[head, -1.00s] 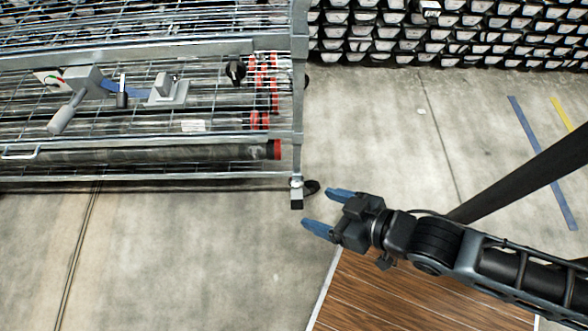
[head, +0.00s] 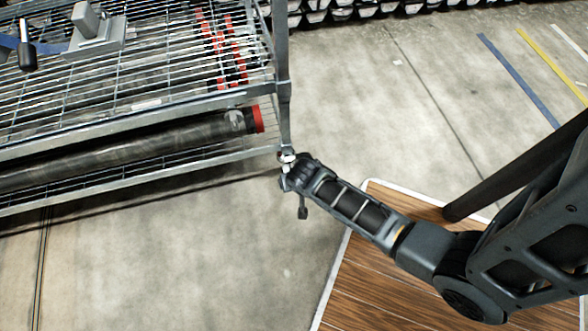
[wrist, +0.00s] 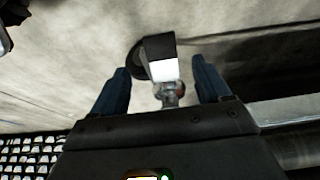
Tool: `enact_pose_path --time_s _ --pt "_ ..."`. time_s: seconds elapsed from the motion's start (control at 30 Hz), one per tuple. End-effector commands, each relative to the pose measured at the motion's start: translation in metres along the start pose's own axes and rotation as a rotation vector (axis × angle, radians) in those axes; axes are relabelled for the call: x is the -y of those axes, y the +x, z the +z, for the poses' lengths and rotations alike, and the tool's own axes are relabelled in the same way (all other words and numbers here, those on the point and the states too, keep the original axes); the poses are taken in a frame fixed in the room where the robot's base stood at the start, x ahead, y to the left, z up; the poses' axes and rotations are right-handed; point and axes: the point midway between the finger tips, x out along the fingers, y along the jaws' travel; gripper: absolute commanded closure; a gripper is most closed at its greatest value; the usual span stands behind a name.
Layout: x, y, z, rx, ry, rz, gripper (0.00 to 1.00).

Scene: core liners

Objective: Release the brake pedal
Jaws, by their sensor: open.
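The brake pedal (wrist: 160,48), a dark-topped block with a bright white face, shows in the wrist view on the caster of the wire cart. Part of the dark round caster wheel (wrist: 134,62) shows behind it at the left. My gripper (wrist: 160,66) is open, with one blue finger on each side of the pedal and visible gaps between. In the head view my arm reaches down to the caster (head: 287,157) at the foot of the cart's corner post. My arm hides the fingers and most of the pedal there. I cannot tell the pedal's exact tilt.
The wire cart (head: 160,115) fills the upper left, with a long dark core tube (head: 130,147) with a red end on its lower shelf. Its corner post (head: 281,60) stands close to my wrist. A wood-patterned platform (head: 390,290) is below my arm. Concrete floor (head: 180,270) is clear in front.

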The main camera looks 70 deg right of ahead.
Motion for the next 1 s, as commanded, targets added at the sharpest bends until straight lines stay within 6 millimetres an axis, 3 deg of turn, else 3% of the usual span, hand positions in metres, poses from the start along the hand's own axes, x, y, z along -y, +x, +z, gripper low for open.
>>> enact_pose_path --time_s 0.2,0.4,0.77,1.0 --pt "0.001 0.038 0.001 -0.002 -0.001 -0.001 0.23" --pt "0.001 0.059 0.0 -0.002 -0.002 -0.002 0.23" --pt "0.001 0.063 -0.001 -0.003 -0.002 -0.003 0.23" --pt "0.001 0.063 -0.001 -0.003 -0.002 -0.003 0.44"
